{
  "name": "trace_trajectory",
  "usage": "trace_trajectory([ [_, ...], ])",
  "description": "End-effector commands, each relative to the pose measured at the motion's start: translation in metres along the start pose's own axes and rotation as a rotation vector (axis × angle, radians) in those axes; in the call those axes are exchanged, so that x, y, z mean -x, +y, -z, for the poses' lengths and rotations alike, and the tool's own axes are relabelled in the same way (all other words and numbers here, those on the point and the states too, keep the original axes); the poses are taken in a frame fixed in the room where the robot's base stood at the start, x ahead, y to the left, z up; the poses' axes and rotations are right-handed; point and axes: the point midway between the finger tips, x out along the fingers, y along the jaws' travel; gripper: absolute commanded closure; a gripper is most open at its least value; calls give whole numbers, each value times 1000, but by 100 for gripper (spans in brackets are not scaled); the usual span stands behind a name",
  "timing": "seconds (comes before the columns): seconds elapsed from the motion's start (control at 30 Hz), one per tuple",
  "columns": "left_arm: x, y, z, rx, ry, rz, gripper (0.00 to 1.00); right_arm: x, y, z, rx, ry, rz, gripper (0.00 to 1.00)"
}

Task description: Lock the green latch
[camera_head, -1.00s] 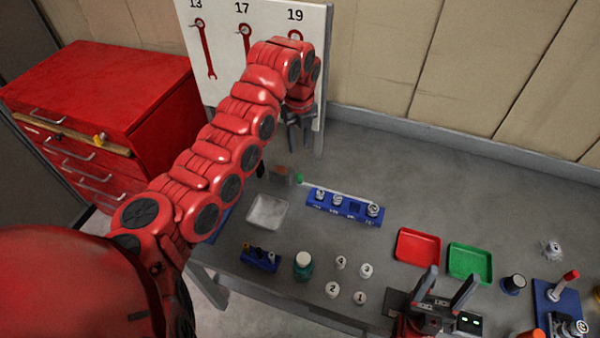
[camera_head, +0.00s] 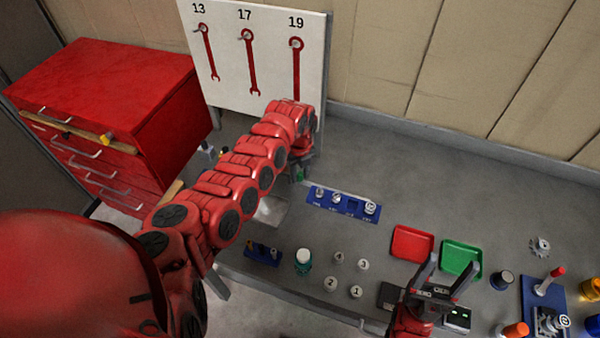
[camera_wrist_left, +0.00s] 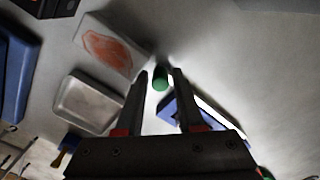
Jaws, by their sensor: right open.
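The green latch (camera_head: 300,174) is a small green piece at the left end of a thin pale bar behind the blue socket rack (camera_head: 343,204). In the left wrist view its rounded green end (camera_wrist_left: 160,79) shows between my left gripper's fingertips (camera_wrist_left: 160,73). Those fingers are apart, with a gap on both sides of the green piece; I cannot tell the height gap. In the head view my left gripper (camera_head: 301,161) is mostly hidden by its own arm just above the latch. My right gripper (camera_head: 451,268) is open and empty at the front of the bench.
A grey tray (camera_wrist_left: 90,101) and a block with an orange-red patch (camera_wrist_left: 107,45) lie near the latch. A red tray (camera_head: 412,243) and a green tray (camera_head: 461,260) stand further right. Numbered cylinders and a bottle (camera_head: 303,262) stand in front. The bench behind the rack is clear.

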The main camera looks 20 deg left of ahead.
Motion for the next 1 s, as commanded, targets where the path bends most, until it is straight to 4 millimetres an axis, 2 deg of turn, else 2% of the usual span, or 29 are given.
trace_trajectory([
  [0.07,0,0,0,0,0,0,63,0,0,0,0,0,0,34],
  [0.27,0,0,0,0,0,0,99,0,0,0,0,0,0,34],
  [1.0,1,0,0,0,-1,0,100,0,0,0,0,0,0,34],
])
